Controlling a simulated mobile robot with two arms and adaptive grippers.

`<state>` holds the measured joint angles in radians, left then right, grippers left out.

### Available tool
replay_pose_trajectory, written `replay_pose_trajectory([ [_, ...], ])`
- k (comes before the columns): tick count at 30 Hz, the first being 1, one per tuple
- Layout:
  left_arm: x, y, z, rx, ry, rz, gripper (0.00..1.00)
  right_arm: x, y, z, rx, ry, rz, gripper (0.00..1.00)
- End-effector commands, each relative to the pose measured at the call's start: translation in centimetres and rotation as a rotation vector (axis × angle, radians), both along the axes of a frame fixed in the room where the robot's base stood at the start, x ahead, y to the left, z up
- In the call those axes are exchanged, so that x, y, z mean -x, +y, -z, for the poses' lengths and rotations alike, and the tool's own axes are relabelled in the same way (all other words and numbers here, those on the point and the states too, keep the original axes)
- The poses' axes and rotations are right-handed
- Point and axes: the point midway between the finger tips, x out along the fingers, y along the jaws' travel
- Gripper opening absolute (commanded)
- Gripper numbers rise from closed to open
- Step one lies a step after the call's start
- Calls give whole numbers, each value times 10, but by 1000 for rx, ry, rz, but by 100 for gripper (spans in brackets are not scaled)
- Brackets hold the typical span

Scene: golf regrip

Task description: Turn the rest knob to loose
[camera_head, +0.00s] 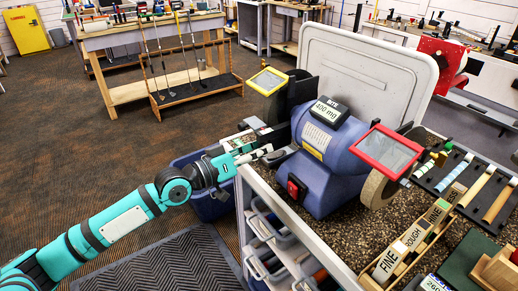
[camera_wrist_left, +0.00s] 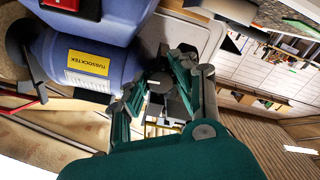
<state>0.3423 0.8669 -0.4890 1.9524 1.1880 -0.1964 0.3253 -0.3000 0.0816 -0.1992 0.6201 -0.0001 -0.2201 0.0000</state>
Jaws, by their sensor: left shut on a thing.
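The blue bench grinder (camera_head: 325,155) stands on the speckled bench top, with its tool rest (camera_head: 281,156) low on its left side. My left gripper (camera_head: 266,151) reaches in from the left and its tips are at this rest. In the left wrist view my left gripper (camera_wrist_left: 160,90) is shut on a small dark knob (camera_wrist_left: 158,80), which its fingers partly cover. The knob's setting cannot be read, and in the head view it is hidden. The grinder also fills the upper left of the wrist view (camera_wrist_left: 85,55). My right gripper is not in view.
A yellow-framed shield (camera_head: 268,81) and a red-framed shield (camera_head: 387,150) stick out from the grinder. A grey lid-like panel (camera_head: 375,65) stands behind it. A blue bin (camera_head: 208,205) stands below my left forearm.

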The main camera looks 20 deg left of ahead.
Motion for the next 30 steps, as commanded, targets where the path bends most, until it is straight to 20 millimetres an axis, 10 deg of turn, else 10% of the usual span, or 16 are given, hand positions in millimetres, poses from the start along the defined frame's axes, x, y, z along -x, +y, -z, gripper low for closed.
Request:
replay_pose_trajectory([
  [14,0,0,0,14,9,-1,0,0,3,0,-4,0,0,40],
  [15,0,0,0,14,10,-1,29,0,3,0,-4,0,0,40],
  [20,0,0,0,14,10,-1,50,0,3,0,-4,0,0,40],
  [30,2,3,0,11,11,-1,51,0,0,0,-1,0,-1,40],
])
